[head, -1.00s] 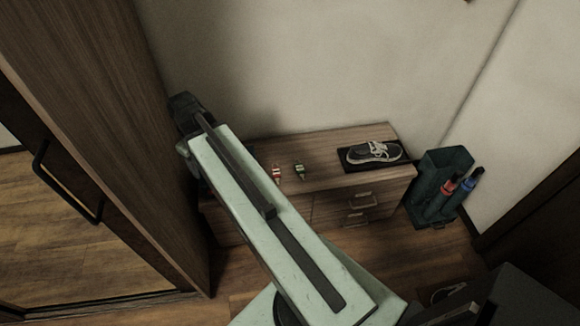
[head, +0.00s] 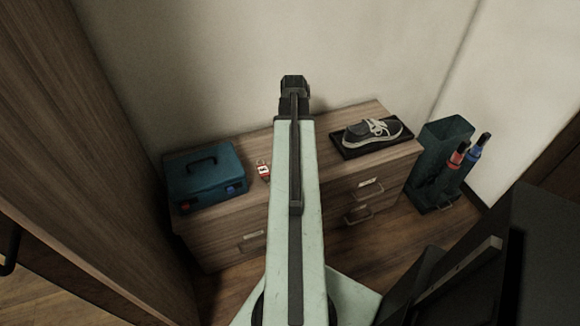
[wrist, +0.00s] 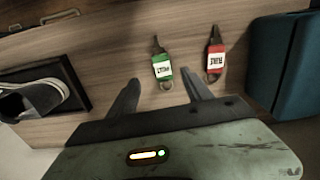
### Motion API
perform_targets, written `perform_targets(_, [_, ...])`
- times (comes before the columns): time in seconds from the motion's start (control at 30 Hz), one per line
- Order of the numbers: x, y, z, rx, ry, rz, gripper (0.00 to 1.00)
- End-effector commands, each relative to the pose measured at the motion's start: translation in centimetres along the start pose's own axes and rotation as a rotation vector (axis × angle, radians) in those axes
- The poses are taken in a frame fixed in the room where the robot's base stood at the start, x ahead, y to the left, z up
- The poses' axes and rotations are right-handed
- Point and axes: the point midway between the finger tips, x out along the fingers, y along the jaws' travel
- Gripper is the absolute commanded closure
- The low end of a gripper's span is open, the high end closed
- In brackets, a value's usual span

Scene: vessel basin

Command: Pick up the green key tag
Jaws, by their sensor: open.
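The green key tag (wrist: 162,68) lies on the wooden cabinet top in the wrist view, with a white label, a metal ring and a dark key or clip end. My gripper (wrist: 159,78) is open and empty. Its two fingers point toward the tag, one on each side of it in the picture; the height gap is hard to judge. In the head view my arm hides the green tag, and my gripper (head: 293,88) is at the far end of the arm, its fingers not clearly seen.
A red key tag (wrist: 215,57) lies just right of the green one. A teal toolbox (head: 207,175) stands at the cabinet's left end. A shoe (head: 371,133) sits on a black tray (head: 345,151) at the right. A dark umbrella bin (head: 432,185) stands beside the cabinet (head: 240,222).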

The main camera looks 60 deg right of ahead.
Motion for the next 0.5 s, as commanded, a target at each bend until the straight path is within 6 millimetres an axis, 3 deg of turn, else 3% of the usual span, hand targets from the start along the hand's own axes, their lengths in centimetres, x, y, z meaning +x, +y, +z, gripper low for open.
perform_targets(0.13, [2.2, -0.3, -0.1, -0.004, 0.0, 0.0, 0.42])
perform_targets(0.37, [2.9, -0.5, -0.1, -0.008, 0.0, 0.0, 0.42])
perform_targets(0.5, [5.0, -0.6, -0.1, -0.008, 0.0, 0.0, 0.42])
